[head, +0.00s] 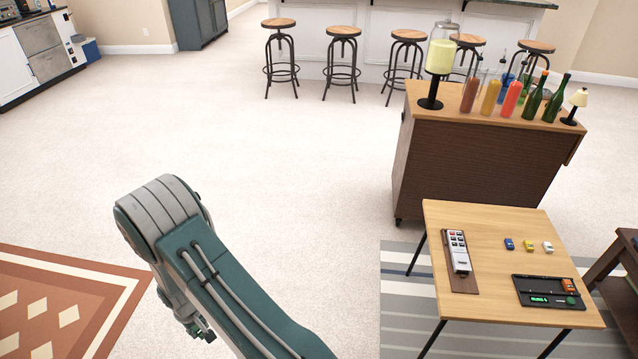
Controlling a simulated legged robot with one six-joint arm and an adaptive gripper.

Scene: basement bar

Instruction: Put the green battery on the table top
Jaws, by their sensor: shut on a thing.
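My gripper (201,330) hangs low at the end of my folded arm, left of the table and well away from it. It is partly hidden behind the arm. It is shut on a small dark green thing, which I take as the green battery (205,334); little of it shows. The table (480,222) has a light wooden top and thin black legs, and stands at lower right. A black tray (522,289) on its front right holds an orange item, a bright green strip and a round green piece.
A device on a brown board (458,262) lies on the table's left side. Small blue, yellow and white items (529,245) sit at its right; the middle is bare. A brown cabinet (480,165) with bottles stands behind. The pale floor between arm and table is clear.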

